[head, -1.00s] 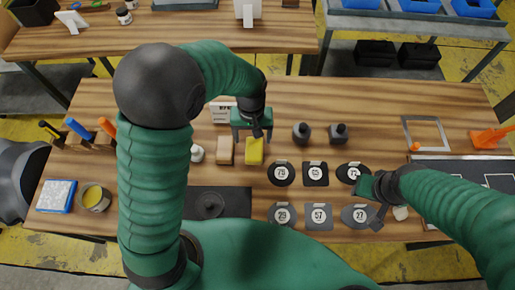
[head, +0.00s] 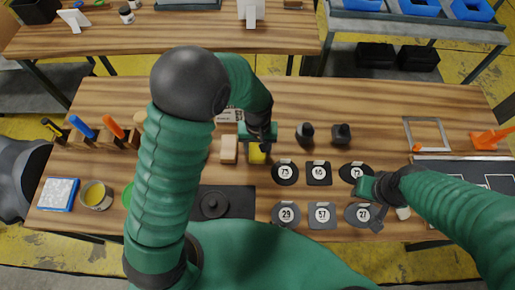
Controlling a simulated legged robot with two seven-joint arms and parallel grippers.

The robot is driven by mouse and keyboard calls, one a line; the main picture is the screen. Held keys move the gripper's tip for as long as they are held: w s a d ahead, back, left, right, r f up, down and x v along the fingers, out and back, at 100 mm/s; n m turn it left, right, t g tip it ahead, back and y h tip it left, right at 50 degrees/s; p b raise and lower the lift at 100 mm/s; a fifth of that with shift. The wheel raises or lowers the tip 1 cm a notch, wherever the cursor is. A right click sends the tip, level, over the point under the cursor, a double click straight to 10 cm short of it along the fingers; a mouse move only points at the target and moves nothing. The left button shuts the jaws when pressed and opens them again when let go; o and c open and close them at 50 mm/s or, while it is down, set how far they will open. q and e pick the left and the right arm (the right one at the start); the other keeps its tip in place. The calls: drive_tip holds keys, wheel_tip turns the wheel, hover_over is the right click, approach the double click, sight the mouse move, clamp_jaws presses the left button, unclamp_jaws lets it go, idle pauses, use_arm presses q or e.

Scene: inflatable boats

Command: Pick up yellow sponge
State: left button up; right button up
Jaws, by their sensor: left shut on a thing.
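The yellow sponge (head: 257,158) is on the wooden table, partly hidden under my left gripper (head: 258,147). My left gripper reaches down over it from behind and is shut on it. I cannot tell whether the sponge is clear of the table top. My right gripper (head: 380,203) is over the right front of the table, beside the numbered patches; its finger opening is too small to judge.
A tan block (head: 229,149) stands just left of the sponge. Two dark bottles (head: 305,133) (head: 341,134) stand to its right. Numbered black and grey patches (head: 318,173) lie at front right. A black plate (head: 235,205) lies in front.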

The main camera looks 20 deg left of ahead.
use_arm(q)
drive_tip(key=shift+c, duration=1.2)
drive_tip(key=shift+d, duration=0.1)
drive_tip(key=shift+c, duration=0.5)
wheel_tip(320, 180, up, 10)
drive_tip(key=shift+p, duration=0.45)
